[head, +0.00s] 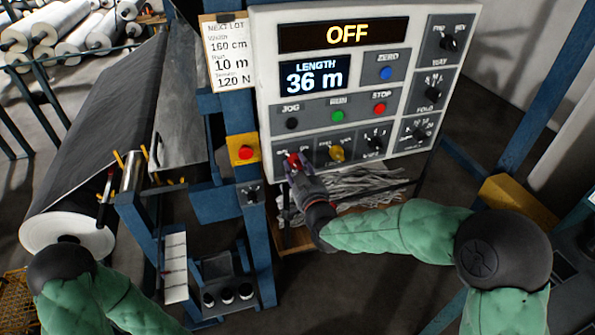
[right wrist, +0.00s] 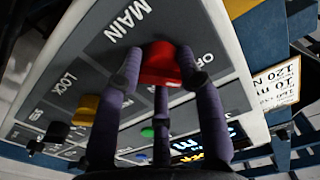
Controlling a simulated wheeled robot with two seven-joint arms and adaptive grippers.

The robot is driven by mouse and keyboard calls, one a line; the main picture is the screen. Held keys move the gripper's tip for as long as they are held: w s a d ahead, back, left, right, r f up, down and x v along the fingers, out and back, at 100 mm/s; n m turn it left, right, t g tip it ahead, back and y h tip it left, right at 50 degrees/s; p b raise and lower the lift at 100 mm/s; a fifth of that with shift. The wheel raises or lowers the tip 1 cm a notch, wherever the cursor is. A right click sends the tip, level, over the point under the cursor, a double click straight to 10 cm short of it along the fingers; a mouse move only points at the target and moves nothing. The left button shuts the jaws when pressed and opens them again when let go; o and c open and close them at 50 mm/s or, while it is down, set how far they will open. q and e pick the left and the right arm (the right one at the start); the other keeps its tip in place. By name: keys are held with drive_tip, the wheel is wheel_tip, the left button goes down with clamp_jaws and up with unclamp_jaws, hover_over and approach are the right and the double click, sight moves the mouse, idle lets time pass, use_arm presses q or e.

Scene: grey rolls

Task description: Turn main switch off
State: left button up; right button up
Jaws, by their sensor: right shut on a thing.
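The main switch is a red knob (head: 293,159) at the lower left of the white control panel (head: 268,95). In the right wrist view, the red knob (right wrist: 160,62) sits beside the words MAIN and OFF. My right gripper (head: 297,168) is shut on the red knob, with its purple-grey fingers around it. The fingers (right wrist: 162,82) cover part of the knob and its label, so I cannot read its exact angle. The top display (head: 346,34) reads OFF in orange. My left arm shows at the lower left, but its gripper is not in view.
A yellow lock knob (head: 337,154) is just right of the main switch. The length display (head: 315,76) reads 36 m. A red button on a yellow box (head: 244,151) is at the left. A large dark roll (head: 85,130) fills the left side.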

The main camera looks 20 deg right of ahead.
drive_tip(key=shift+n+b, duration=0.3)
drive_tip(key=shift+n, duration=0.4)
drive_tip(key=o, duration=1.1)
drive_tip(key=shift+o, duration=0.2)
drive_tip(key=s, duration=1.2)
drive_tip(key=shift+d, duration=0.2)
